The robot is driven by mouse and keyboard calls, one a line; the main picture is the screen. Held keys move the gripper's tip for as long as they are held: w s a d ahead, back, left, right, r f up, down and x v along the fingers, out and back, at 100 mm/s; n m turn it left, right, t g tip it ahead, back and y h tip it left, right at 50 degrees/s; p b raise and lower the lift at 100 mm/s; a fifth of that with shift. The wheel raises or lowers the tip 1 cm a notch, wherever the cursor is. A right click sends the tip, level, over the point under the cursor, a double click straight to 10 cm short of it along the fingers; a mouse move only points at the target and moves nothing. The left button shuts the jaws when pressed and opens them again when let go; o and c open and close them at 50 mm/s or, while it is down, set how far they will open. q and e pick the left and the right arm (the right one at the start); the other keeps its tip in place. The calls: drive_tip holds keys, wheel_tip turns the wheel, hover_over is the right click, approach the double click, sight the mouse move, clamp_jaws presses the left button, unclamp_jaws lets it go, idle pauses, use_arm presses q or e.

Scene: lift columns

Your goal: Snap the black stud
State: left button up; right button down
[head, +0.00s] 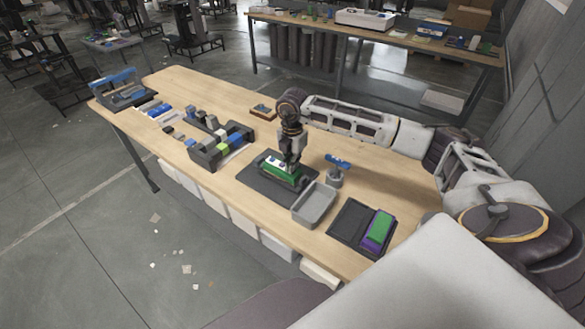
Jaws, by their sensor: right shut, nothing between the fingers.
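My right gripper (290,166) is shut and empty, pointing down over a green block (271,176) with white and dark parts on its top. Its fingertips are at or just above the top of that block; I cannot tell whether they touch. The block sits on a dark mat (252,183) in the middle of the table. I cannot make out the black stud; it may be hidden by the gripper or too small to see. My left gripper is not in view.
On the wooden table (208,90), a grey tray (315,206) and a blue-topped stand (335,175) are right of the mat. A dark rack (207,158) with coloured blocks stands left.

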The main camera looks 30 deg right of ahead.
wheel_tip(320, 180, up, 8)
drive_tip(key=p, duration=0.4)
idle(0.8)
